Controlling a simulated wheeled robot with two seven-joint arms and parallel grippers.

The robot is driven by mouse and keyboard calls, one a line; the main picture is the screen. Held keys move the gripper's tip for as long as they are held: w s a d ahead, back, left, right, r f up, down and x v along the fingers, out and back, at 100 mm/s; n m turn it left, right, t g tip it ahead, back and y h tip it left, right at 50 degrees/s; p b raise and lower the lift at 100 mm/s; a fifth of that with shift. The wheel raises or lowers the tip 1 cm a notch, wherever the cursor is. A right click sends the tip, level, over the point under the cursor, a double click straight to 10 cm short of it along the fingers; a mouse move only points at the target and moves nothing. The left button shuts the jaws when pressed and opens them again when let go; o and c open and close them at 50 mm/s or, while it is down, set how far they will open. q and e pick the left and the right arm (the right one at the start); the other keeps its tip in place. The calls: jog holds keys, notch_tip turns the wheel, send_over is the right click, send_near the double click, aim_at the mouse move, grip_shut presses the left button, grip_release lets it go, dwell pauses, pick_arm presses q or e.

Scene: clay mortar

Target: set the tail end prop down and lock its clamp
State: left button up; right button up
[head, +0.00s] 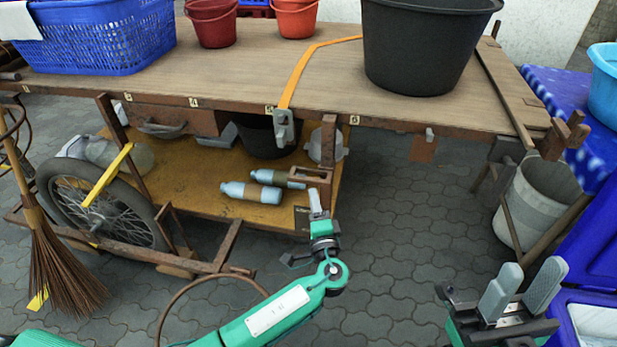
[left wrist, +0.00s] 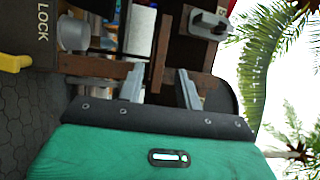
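My left gripper (head: 317,200) is at the near end of the cart, beside a rusty bracket (head: 311,175) below the tabletop. In the left wrist view its two grey fingers (left wrist: 159,88) are spread, with a brown bar (left wrist: 160,45) showing in the gap; I cannot tell whether they touch it. I cannot tell for sure which part is the prop. My right gripper (head: 521,284) is open and empty at lower right.
The tabletop (head: 240,62) carries a blue basket (head: 105,42), red buckets and a black tub (head: 420,50). Bottles (head: 252,192) lie on the lower shelf. A broom (head: 62,262) and spoked wheel (head: 100,205) stand left. A grey bucket (head: 530,205) stands right; paving between is clear.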

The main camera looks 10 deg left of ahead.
pick_arm(q)
jog(key=b+x, duration=0.1)
jog(key=x, duration=0.8)
jog(key=shift+f, duration=0.1)
grip_shut()
